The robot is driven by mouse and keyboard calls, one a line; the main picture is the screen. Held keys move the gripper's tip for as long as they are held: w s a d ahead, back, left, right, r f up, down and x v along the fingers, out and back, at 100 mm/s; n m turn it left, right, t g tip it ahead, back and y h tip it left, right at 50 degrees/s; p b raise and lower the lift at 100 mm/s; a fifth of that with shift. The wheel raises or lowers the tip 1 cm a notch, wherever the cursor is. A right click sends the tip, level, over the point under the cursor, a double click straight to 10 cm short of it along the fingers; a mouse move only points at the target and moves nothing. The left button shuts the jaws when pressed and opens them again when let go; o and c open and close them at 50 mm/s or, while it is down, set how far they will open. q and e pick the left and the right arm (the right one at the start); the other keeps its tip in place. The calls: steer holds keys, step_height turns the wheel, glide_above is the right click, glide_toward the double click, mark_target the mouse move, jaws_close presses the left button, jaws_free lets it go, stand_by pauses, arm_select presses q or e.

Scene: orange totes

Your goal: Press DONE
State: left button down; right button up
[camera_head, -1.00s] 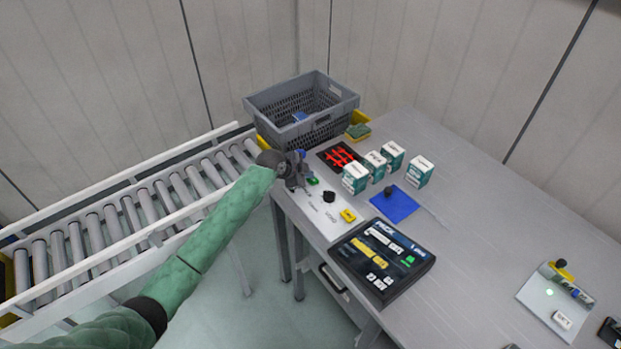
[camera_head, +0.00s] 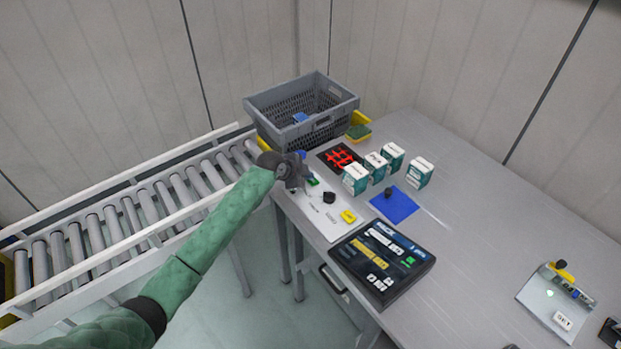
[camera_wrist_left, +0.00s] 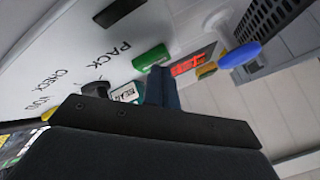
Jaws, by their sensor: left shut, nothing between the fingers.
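My left gripper (camera_head: 294,176) is shut and empty above the far left corner of the white control panel (camera_head: 328,222). In the left wrist view its dark fingers (camera_wrist_left: 163,90) are together near a green button (camera_wrist_left: 150,57). That green button also shows beside the gripper in the head view (camera_head: 313,182). I read PACK, CHECK and VOID on the panel, but no clear DONE label. My right gripper is out of view.
A black knob (camera_head: 329,196) and a yellow switch (camera_head: 348,216) are on the panel. A tablet (camera_head: 381,261) lies nearer, several small boxes stand to the right, and a grey crate (camera_head: 262,112) stands behind. A roller conveyor (camera_head: 60,252) runs left.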

mark_target(311, 181)
arm_select(q)
steer(key=shift+f, duration=0.6)
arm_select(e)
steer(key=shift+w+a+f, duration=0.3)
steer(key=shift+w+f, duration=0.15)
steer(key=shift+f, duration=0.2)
arm_select(q)
steer(key=shift+w+d+r, duration=0.2)
steer(key=shift+d+r, duration=0.2)
steer(key=shift+r, duration=0.1)
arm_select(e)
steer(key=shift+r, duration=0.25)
arm_select(q)
steer(key=shift+p, duration=0.3)
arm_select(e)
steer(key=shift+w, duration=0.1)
arm_select(q)
steer(key=shift+w+d+r+p, duration=0.15)
steer(key=shift+r+p, duration=0.5)
steer(key=shift+r, duration=0.45)
steer(key=shift+r+p, duration=0.55)
steer(key=shift+r, duration=0.2)
steer(key=shift+r+p, duration=0.4)
steer(key=shift+r, duration=0.45)
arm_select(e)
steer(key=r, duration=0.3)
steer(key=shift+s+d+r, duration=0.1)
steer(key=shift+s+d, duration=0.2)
